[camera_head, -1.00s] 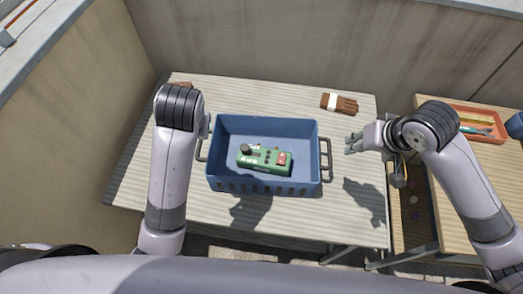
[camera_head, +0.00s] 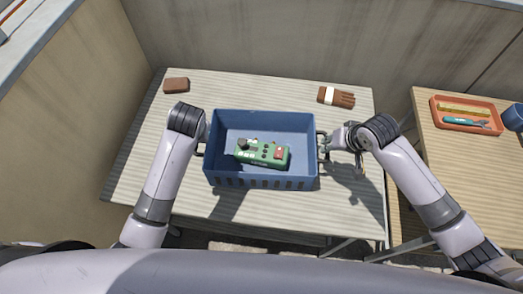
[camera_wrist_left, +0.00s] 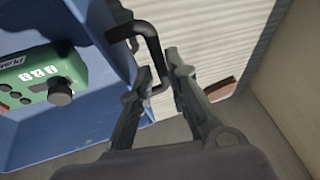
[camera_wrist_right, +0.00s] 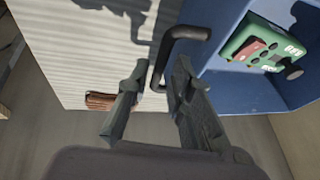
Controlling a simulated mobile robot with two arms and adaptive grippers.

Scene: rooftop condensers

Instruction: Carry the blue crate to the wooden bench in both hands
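The blue crate (camera_head: 262,182) stands on the pale slatted table and holds a green device (camera_head: 262,153) with a red patch. My right gripper (camera_head: 325,143) is at the crate's right handle. In the right wrist view the dark handle (camera_wrist_right: 186,33) passes between its fingers (camera_wrist_right: 160,78), with gaps showing. My left gripper is mostly hidden behind its arm in the head view. In the left wrist view its open fingers (camera_wrist_left: 158,75) stand either side of the left handle (camera_wrist_left: 150,40). The wooden bench (camera_head: 460,175) is at the right.
An orange tray (camera_head: 437,117) with tools and a blue container (camera_head: 514,117) are on the wooden bench. Walls rise behind and at left.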

